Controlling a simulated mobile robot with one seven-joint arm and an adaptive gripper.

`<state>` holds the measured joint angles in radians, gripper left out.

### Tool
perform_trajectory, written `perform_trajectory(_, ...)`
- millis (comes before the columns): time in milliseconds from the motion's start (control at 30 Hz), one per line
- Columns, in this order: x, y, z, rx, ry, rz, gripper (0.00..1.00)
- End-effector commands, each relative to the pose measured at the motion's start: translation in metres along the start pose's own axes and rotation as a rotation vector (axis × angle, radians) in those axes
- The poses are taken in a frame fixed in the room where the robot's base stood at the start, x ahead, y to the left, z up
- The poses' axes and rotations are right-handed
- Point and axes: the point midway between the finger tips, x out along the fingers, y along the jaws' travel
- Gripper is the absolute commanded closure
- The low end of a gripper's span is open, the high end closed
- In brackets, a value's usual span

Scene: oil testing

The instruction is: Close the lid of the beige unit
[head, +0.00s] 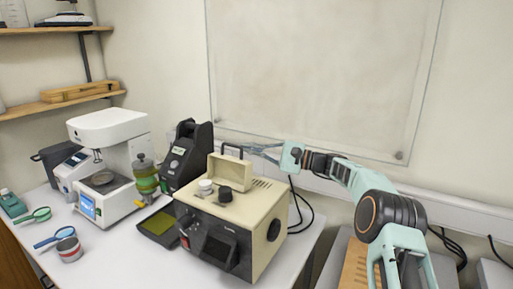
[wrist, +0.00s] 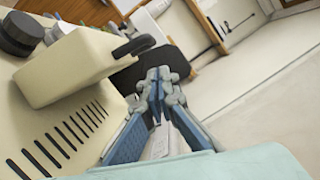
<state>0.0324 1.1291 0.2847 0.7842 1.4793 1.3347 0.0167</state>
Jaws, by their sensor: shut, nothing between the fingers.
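The beige unit (head: 255,225) stands on the white table with a dark front panel. Its beige lid (head: 230,172) stands up, open, at the top rear, with a dark handle on its upper edge. A white round part and a black knob (head: 225,194) sit on the top in front of the lid. In the wrist view the lid (wrist: 75,65) fills the upper left, with its dark handle (wrist: 134,46) pointing right. My gripper (head: 250,148) is behind and just right of the lid, at about handle height. In the wrist view its fingers (wrist: 158,75) are together and empty, apart from the lid.
A black device (head: 185,155) stands behind the unit on the left. A white machine (head: 110,160) and a green container (head: 145,175) are farther left. Black cables (head: 298,205) hang at the unit's right. The wall with a large panel (head: 320,70) is close behind my arm.

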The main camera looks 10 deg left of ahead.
Motion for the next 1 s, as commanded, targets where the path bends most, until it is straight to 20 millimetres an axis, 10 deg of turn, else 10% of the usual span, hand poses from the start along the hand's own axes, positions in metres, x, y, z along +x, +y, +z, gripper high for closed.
perform_trajectory(1000, 0.006, 0.001, 0.027, -0.019, 0.000, 0.005, 1.00)
